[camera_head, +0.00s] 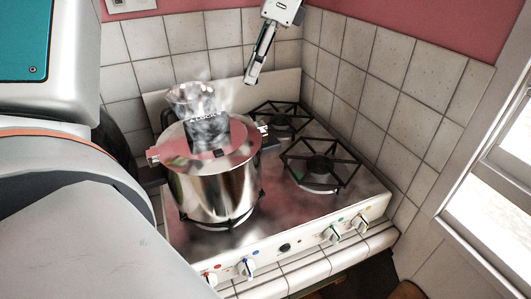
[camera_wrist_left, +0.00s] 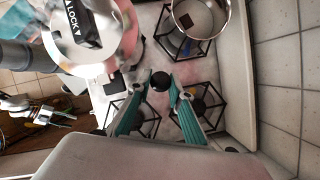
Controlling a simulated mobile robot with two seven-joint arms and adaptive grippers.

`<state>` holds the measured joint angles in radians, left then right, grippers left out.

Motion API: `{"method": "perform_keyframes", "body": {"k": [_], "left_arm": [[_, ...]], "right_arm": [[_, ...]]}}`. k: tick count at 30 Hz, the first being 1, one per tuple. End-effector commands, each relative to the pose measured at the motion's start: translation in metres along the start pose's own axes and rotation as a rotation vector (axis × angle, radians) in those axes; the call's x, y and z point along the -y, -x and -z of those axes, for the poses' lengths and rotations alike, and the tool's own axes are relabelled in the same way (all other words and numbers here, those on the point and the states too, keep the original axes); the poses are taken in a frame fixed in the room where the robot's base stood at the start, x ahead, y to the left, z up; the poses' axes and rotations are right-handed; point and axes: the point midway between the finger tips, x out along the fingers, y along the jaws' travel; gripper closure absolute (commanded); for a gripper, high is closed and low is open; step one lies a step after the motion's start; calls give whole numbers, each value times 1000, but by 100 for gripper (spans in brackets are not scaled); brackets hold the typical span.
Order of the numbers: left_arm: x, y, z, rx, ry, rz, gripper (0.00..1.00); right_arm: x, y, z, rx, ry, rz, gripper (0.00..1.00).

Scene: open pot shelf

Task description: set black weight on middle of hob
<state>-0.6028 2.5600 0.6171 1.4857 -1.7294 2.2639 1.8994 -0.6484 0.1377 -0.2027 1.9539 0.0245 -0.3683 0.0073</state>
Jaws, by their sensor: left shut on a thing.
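The black weight (camera_wrist_left: 160,82) is a small dark round piece between my left gripper's fingertips in the left wrist view. My left gripper (camera_wrist_left: 159,92) is shut on it. In the head view my left gripper (camera_head: 251,77) hangs at the top, above the back of the hob, pointing down; I cannot make out the weight there. The white hob (camera_head: 290,213) has black burner grates; its middle shows beneath the gripper in the left wrist view. Part of what looks like my right gripper (camera_wrist_left: 40,110) shows at the left of the wrist view, its jaws unclear.
A steel pressure cooker (camera_head: 213,192) with a LOCK lid stands on the front left burner. A steaming open pot (camera_head: 190,98) stands behind it. The right-hand burners (camera_head: 319,166) are bare. Tiled walls (camera_head: 383,95) bound the back and right. Knobs line the front.

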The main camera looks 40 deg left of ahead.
Motion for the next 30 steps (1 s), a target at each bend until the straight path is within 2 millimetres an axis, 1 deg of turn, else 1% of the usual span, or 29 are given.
{"method": "perform_keyframes", "body": {"k": [3, 8, 11, 15, 24, 27, 30], "left_arm": [[2, -9, 2, -3, 86, -37, 100], [2, -21, 6, -3, 132, -57, 100], [3, -39, 14, -3, 135, -59, 100], [4, -70, 26, -2, 133, -60, 100], [5, -134, 53, -2, 133, -61, 100], [6, -148, 59, -4, 132, -59, 100], [7, -157, 63, -5, 134, -58, 100]], "right_arm": [[0, 0, 0, 1, -1, 0, 60], [1, -1, -2, 2, -2, 0, 60], [3, -3, -5, 0, -3, 3, 60], [9, -5, -4, -9, -4, 12, 60], [7, -4, 1, -16, -3, 10, 60], [6, -3, 2, -15, -2, 9, 60], [6, -3, 2, -14, -2, 9, 60]]}}
